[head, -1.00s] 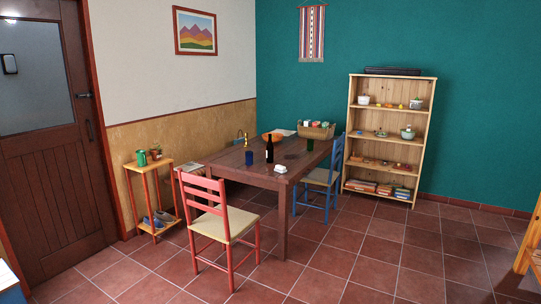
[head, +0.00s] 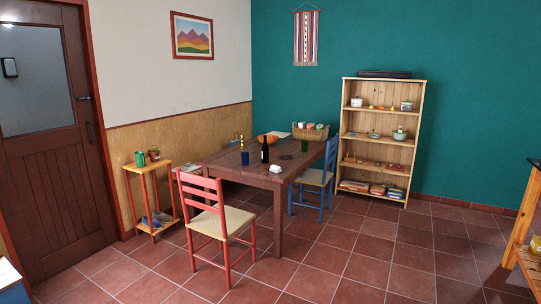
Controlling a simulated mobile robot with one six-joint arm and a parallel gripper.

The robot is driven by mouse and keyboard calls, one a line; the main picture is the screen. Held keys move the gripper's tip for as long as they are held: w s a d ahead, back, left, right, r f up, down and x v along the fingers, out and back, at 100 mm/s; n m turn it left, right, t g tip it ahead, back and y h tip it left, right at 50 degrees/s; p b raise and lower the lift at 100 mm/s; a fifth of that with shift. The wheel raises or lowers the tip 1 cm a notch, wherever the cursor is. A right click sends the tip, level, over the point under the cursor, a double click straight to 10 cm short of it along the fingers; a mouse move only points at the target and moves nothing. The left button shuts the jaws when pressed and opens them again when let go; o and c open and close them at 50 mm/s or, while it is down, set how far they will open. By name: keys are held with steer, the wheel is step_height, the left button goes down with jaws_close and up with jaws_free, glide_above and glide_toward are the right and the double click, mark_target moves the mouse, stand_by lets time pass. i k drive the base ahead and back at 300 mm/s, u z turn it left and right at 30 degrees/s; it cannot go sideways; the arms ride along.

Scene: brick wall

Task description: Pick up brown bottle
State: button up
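A dark bottle (head: 265,150), almost black from here, stands upright on the brown wooden table (head: 235,168), near the middle of its top. I cannot make out a brown tint at this distance. A dark blue cup (head: 245,158) stands just left of it. My gripper is not in the head view.
A red chair (head: 215,215) stands at the table's front left and a blue chair (head: 317,178) at its right. A wooden shelf (head: 380,143) stands against the teal wall. A small side stand (head: 152,198) is at left. The tiled floor in front is clear.

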mark_target(265, 150)
steer(key=z, duration=0.1)
steer(key=i, duration=0.95)
steer(key=u, duration=0.05)
